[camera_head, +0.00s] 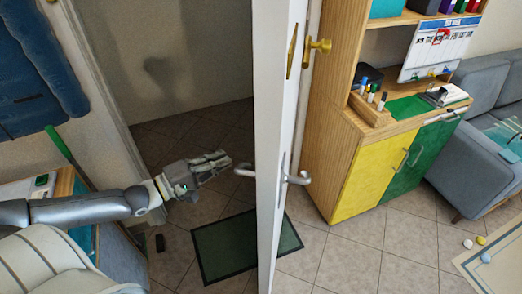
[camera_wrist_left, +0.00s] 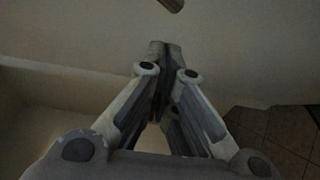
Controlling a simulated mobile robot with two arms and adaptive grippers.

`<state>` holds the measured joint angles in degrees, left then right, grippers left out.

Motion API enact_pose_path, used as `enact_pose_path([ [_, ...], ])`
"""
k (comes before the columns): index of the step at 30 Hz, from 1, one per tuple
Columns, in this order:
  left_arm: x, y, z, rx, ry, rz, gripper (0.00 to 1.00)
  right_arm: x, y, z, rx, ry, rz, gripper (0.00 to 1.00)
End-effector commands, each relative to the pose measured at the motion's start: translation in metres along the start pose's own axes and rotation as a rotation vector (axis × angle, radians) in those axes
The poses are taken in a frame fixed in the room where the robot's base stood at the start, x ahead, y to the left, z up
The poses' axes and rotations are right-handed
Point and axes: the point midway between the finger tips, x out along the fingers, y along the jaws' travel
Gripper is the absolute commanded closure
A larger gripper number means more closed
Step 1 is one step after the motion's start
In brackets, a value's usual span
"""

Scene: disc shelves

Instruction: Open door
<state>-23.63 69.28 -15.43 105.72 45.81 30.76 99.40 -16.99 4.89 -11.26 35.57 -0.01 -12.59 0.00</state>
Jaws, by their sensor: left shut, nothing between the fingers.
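The white door (camera_head: 278,110) stands ajar, seen nearly edge-on in the middle of the head view, with a dark doorway to its left. It has a silver lever handle on each face: the left one (camera_head: 244,171) and the right one (camera_head: 299,178). My left gripper (camera_head: 226,158) is shut and empty. In the head view it appears in the doorway opening, just left of the left handle and apart from it. Its closed fingers also show in the left wrist view (camera_wrist_left: 158,48). My right gripper is not in view.
A green doormat (camera_head: 246,246) lies on the tiled floor by the door. A wooden cabinet (camera_head: 340,160) with yellow and green doors stands right of the door, with a grey sofa (camera_head: 470,165) beyond.

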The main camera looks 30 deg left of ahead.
Motion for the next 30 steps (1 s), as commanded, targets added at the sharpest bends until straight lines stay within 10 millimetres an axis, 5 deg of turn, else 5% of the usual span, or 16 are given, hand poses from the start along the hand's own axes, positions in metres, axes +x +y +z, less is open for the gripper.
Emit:
enact_pose_path([
  [21,0.089,0.002,-0.001,0.005,0.0,0.003,1.0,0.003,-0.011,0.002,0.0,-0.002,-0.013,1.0],
  [30,0.112,0.001,0.025,0.003,0.001,-0.001,1.0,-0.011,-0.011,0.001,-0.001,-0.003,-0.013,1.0],
])
